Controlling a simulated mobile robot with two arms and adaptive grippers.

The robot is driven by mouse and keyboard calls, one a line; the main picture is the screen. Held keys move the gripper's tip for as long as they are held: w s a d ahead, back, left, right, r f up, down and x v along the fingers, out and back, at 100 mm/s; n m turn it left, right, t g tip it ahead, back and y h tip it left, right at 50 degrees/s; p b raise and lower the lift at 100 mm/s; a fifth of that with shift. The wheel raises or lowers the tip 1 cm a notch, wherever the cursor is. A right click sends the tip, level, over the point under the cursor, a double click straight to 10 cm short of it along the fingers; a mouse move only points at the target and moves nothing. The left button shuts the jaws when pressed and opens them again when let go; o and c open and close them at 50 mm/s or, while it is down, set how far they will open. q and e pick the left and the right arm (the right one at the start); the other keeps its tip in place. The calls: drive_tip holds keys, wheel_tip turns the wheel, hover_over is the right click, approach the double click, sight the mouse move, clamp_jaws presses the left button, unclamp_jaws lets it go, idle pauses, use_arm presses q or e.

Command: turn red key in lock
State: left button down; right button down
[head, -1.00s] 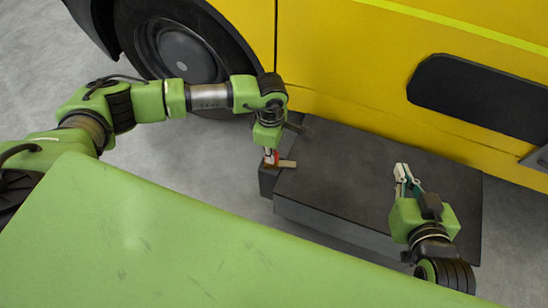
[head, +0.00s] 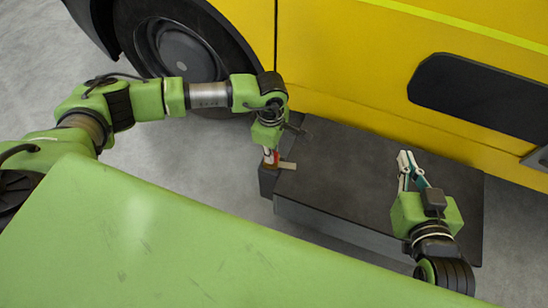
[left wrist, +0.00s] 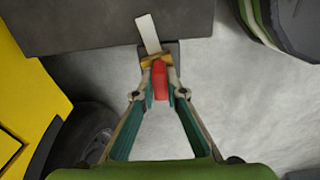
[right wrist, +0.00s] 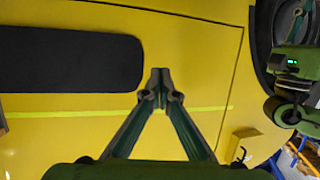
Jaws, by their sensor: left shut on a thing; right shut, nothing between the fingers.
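The red key (left wrist: 160,82) stands between the fingers of my left gripper (left wrist: 160,68) in the left wrist view. The gripper is shut on it, and a red bit of it shows in the head view (head: 276,157). A brass-coloured piece (left wrist: 156,60) lies just beyond the fingertips, over a small dark block (left wrist: 173,50) that appears to be the lock. The fingers hide the key's lower end, so how deep it sits cannot be told. My right gripper (head: 404,163) is shut and empty above the dark platform.
The dark platform (head: 365,180) lies along the yellow vehicle (head: 350,60). A pale strip (left wrist: 148,33) reaches from the small block onto the platform. A wheel (head: 180,50) is behind my left arm. Grey floor is open around the platform.

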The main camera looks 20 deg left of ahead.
use_arm(q)
drive_tip(key=shift+m, duration=0.4)
use_arm(e)
drive_tip(key=shift+w+a+r+t, duration=0.1)
drive_tip(key=shift+w+r+t, duration=0.1)
drive_tip(key=shift+r, duration=0.25)
drive_tip(key=shift+w+a+r+t, duration=0.1)
drive_tip(key=shift+w+r+t, duration=0.1)
drive_tip(key=shift+r, duration=0.25)
drive_tip(key=shift+r, duration=0.1)
use_arm(q)
drive_tip(key=shift+m+b, duration=0.45)
drive_tip(key=shift+m, duration=0.15)
drive_tip(key=c, duration=2)
unclamp_jaws()
use_arm(e)
drive_tip(key=r, duration=0.1)
drive_tip(key=r+t, duration=0.1)
drive_tip(key=r, duration=0.1)
drive_tip(key=shift+w+a+t+y, duration=0.35)
drive_tip(key=shift+w+t+y, duration=0.05)
use_arm(q)
drive_tip(key=shift+r, duration=0.15)
wheel_tip(320, 180, up, 12)
drive_tip(key=shift+f, duration=0.15)
use_arm(e)
drive_tip(key=shift+f, duration=0.1)
